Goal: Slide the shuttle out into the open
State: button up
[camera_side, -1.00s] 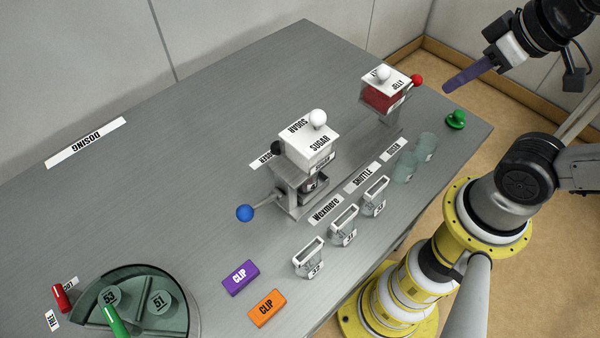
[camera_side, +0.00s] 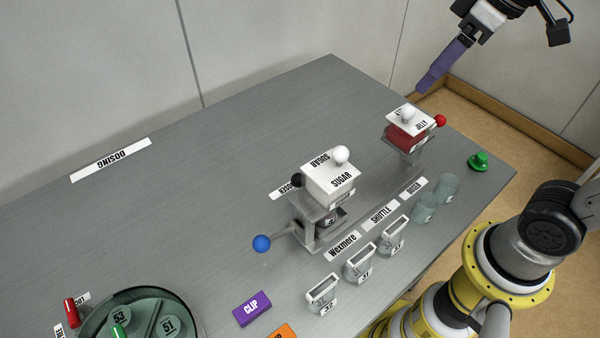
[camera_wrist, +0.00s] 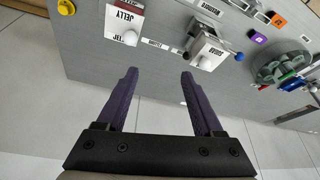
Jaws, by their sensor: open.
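The sugar unit stands mid-table, a grey stand (camera_side: 309,232) under a white SUGAR hopper (camera_side: 330,181). A blue ball (camera_side: 262,243) on a rod sticks out of its lower left side, and a black knob (camera_side: 296,180) sits higher up. A small container shows partly inside the stand. My gripper (camera_side: 422,89) is open and empty, high beyond the jelly unit, purple fingers apart (camera_wrist: 159,73).
The jelly unit (camera_side: 407,137) with a red ball (camera_side: 440,121) stands near the table's far right end. Several clear jars (camera_side: 359,262) line the front edge. A green button (camera_side: 478,160), a purple clip (camera_side: 251,308) and a round tray (camera_side: 190,329) are also there.

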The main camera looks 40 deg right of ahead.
jog(key=w+a+f+n+g, duration=0.25)
jog(key=w+a, duration=0.35)
jog(key=w, duration=0.5)
jog(key=g, duration=0.3)
send_over(299, 174)
jog(key=w+d, duration=0.1)
jog(key=d, duration=0.1)
notch_tip(299, 174, down, 11)
jog(key=shift+n, duration=0.45)
jog(key=f, duration=0.4)
jog(key=a+f, duration=0.1)
jog(key=f, duration=0.3)
jog(key=s+a+f, duration=0.1)
jog(key=f, duration=0.3)
jog(key=shift+f, duration=0.35)
grip_shut()
